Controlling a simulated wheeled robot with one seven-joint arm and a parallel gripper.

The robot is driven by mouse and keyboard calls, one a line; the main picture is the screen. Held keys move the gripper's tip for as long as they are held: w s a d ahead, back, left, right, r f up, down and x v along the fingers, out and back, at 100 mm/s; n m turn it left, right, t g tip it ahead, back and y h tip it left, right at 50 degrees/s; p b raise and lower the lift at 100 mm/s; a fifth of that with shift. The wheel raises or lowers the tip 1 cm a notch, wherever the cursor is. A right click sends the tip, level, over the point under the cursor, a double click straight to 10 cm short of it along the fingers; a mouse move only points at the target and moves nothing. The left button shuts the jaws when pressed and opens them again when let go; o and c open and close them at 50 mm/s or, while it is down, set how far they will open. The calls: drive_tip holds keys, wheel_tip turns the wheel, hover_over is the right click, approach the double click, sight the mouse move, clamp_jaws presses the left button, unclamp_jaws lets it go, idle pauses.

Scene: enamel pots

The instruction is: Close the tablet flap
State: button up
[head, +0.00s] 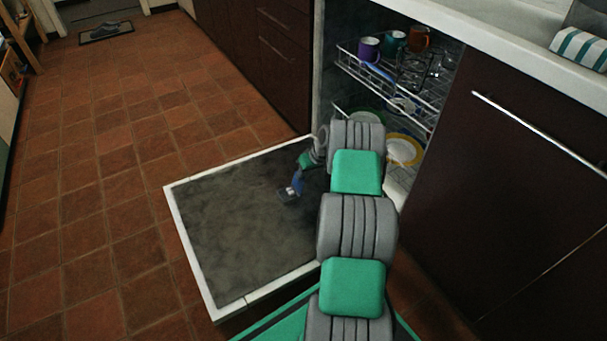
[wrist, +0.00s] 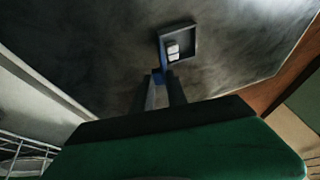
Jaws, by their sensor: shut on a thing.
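The open dishwasher door (head: 235,225) lies flat, its dark inner face up. A small square tablet compartment (head: 285,197) is set in that face; in the wrist view the compartment (wrist: 190,50) shows a pale tablet (wrist: 173,50) inside. The blue tablet flap (head: 297,186) stands up at the compartment's edge, so the compartment is open. My gripper (wrist: 162,84) is shut on the flap. In the head view my arm partly covers the gripper.
The dishwasher's upper rack (head: 390,85) holds mugs and glasses above the door's inner end. Plates (head: 404,150) stand in the lower part. Dark cabinets and a counter flank the opening. The tiled floor (head: 110,180) left of the door is clear.

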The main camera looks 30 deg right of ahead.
clamp_jaws()
